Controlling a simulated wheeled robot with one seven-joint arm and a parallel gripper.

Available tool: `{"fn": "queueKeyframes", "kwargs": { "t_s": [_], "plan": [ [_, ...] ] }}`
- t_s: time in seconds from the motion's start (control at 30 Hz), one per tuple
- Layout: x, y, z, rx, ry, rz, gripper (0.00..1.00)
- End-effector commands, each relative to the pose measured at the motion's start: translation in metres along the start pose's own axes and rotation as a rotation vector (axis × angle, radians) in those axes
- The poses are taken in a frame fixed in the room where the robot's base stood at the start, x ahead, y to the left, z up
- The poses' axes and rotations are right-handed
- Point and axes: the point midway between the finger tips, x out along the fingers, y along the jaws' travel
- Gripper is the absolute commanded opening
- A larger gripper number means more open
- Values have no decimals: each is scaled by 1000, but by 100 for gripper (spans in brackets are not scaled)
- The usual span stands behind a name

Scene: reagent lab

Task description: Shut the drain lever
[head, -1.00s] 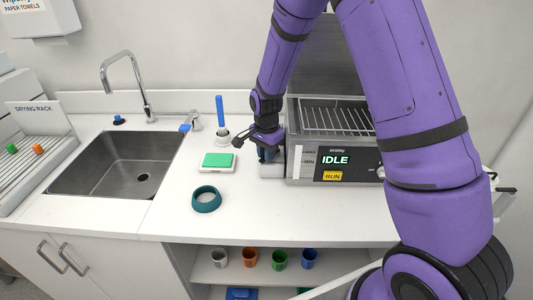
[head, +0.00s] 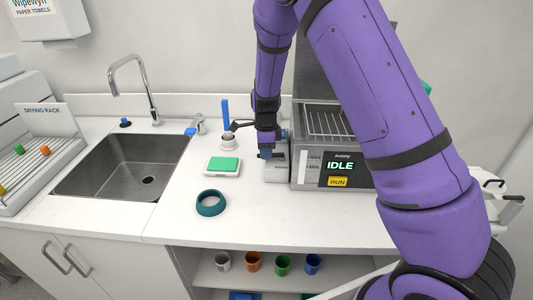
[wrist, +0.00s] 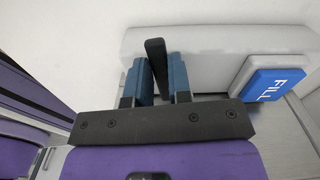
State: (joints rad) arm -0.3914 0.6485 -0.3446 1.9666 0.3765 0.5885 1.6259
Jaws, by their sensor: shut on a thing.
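The drain lever (wrist: 155,62) is a dark upright bar in the wrist view, standing between the two blue finger pads of my gripper (wrist: 159,78). My gripper is shut on it. In the head view my gripper (head: 266,153) is low at the left side of the bath (head: 331,174), by a pale grey block (head: 278,172). The lever itself is hidden behind the gripper there. The bath display reads IDLE, with a yellow RUN button (head: 339,182) below it.
A blue FILL button (wrist: 272,84) lies right of the fingers in the wrist view. A green-topped scale (head: 223,165), a teal ring (head: 210,203) and a white holder with a blue-handled tool (head: 226,115) are left of the gripper. The counter front is clear.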

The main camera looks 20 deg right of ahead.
Motion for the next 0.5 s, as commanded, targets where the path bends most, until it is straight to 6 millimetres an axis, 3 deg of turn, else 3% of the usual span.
{"fn": "queueKeyframes", "kwargs": {
  "t_s": [0.5],
  "plan": [
    [-1, -9, 0, 147, -1, -2, 0]
  ]
}}
